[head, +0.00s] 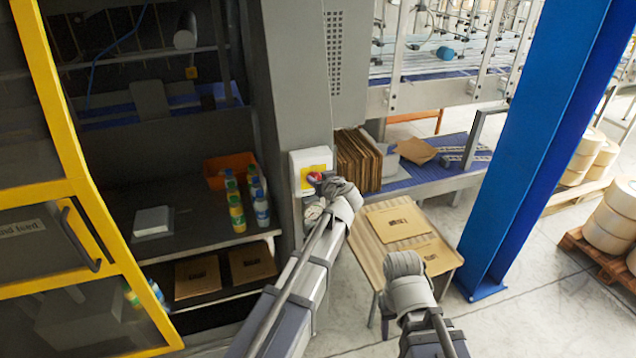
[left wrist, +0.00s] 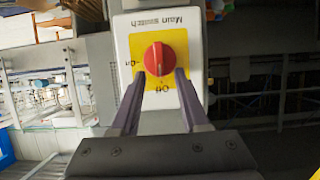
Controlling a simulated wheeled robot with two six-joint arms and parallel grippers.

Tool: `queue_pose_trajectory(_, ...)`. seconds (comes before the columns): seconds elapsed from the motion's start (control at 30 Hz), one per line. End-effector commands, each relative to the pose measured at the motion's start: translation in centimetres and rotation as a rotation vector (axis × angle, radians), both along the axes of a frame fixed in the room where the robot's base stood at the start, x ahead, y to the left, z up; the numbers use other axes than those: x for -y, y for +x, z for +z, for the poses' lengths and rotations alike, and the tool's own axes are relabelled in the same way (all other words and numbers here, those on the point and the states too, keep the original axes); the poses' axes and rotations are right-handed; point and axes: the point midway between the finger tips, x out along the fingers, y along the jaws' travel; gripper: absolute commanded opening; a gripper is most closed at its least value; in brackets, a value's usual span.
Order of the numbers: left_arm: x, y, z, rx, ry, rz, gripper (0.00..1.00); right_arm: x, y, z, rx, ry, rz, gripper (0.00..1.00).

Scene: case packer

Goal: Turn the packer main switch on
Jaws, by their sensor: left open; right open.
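The main switch is a red knob (left wrist: 159,59) on a yellow plate in a white box. Its white mark points at the "Off" label, and the "On" label is to the left in the left wrist view. In the head view the switch box (head: 311,163) is on the grey column, with the knob partly hidden by my left arm. My left gripper (left wrist: 159,75) is open, its fingertips on either side of the knob's lower part; I cannot tell whether they touch it. In the head view my right wrist shows over the small table, but its gripper fingers are hidden.
A table (head: 449,267) with flat cartons stands right of the column. Bottles (head: 238,214) and an orange crate (head: 228,167) are inside the machine on the left. A blue post (head: 537,140) rises on the right. Bare floor lies around the post.

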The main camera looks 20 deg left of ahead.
Motion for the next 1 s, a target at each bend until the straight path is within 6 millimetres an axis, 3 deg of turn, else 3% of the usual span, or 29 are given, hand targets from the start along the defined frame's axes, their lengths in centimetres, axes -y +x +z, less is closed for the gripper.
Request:
queue_pose_trajectory(0.33, -0.49, 0.67, -0.32, 0.0, 0.0, 0.0, 0.45, 0.01, 0.0, -0.31, 0.0, 0.0, -0.001, 0.5)
queue_pose_trajectory(0.73, -0.48, 0.67, -0.33, -0.001, -0.001, 0.0, 0.0, 0.0, 0.0, -0.32, 0.0, 0.0, -0.001, 0.5)
queue_pose_trajectory(1.0, -0.49, 0.68, -0.34, 0.0, 0.0, 0.0, 0.0, 0.0, 0.0, -0.32, 0.0, 0.0, -0.001, 0.5)
